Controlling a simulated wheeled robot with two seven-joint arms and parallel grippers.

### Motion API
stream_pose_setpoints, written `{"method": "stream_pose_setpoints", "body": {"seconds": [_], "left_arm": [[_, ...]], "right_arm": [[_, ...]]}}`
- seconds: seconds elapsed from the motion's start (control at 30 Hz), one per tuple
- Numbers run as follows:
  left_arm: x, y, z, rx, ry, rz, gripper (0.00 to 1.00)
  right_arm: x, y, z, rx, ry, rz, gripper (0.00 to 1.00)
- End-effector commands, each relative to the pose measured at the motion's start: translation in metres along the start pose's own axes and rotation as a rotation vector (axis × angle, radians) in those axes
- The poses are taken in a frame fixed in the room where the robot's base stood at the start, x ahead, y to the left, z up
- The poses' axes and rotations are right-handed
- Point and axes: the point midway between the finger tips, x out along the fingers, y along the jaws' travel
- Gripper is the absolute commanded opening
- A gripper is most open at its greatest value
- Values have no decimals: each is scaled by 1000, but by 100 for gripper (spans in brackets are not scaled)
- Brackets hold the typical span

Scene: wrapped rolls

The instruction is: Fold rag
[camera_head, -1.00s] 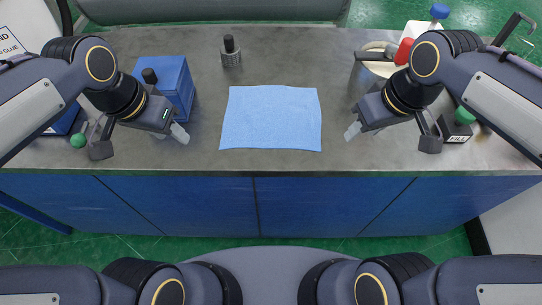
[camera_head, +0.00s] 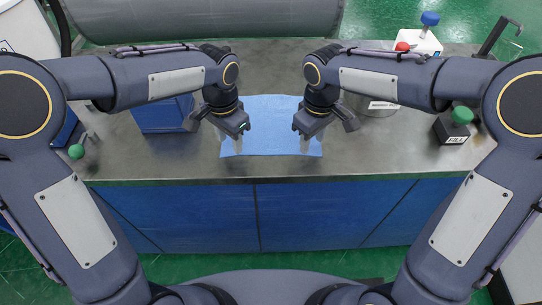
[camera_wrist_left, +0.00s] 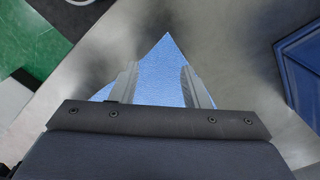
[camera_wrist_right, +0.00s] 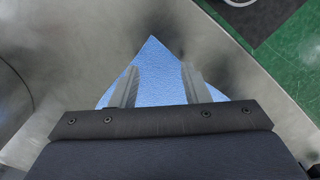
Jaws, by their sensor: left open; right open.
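The light blue rag (camera_head: 270,125) lies spread out flat on the grey table, partly hidden by my grippers. My left gripper (camera_head: 230,140) is over its left part, and my right gripper (camera_head: 305,140) is over its right part. In the left wrist view a corner of the rag (camera_wrist_left: 160,72) points between and beyond the open fingers (camera_wrist_left: 157,88). In the right wrist view another corner of the rag (camera_wrist_right: 152,75) lies between the open fingers (camera_wrist_right: 157,88). I cannot tell whether the fingertips touch the cloth.
A blue box (camera_head: 160,116) stands left of the rag, partly behind my left arm. A box with a green button (camera_head: 461,116) stands at the right. The table's front edge is clear.

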Motion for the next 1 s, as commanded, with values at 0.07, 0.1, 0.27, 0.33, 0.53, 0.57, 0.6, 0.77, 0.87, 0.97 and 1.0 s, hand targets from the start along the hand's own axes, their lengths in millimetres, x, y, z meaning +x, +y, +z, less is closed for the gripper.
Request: {"method": "stream_pose_setpoints", "body": {"seconds": [0.07,0.1,0.27,0.33,0.53,0.57,0.6,0.77,0.87,0.97,1.0], "left_arm": [[8,0,0,-1,-3,1,42],[11,0,0,-1,-1,1,42],[15,0,0,0,0,0,42],[15,0,0,0,0,0,42],[17,0,0,0,0,0,42],[18,0,0,0,0,0,42],[21,0,0,0,0,0,42],[18,0,0,0,0,0,31],[18,0,0,0,0,1,25],[18,0,1,0,-1,1,18],[18,0,1,0,-1,1,16]], "right_arm": [[8,0,0,0,-1,-1,42],[10,0,0,0,0,-1,42],[15,0,0,0,0,-1,42],[15,0,0,1,0,-1,42],[17,0,0,1,0,-1,42],[18,0,0,1,0,-1,42],[20,0,0,1,1,-1,42],[18,0,0,1,0,-1,31],[18,0,0,1,0,-1,25],[18,0,1,1,-1,-1,18],[18,0,1,1,-1,-1,16]]}}
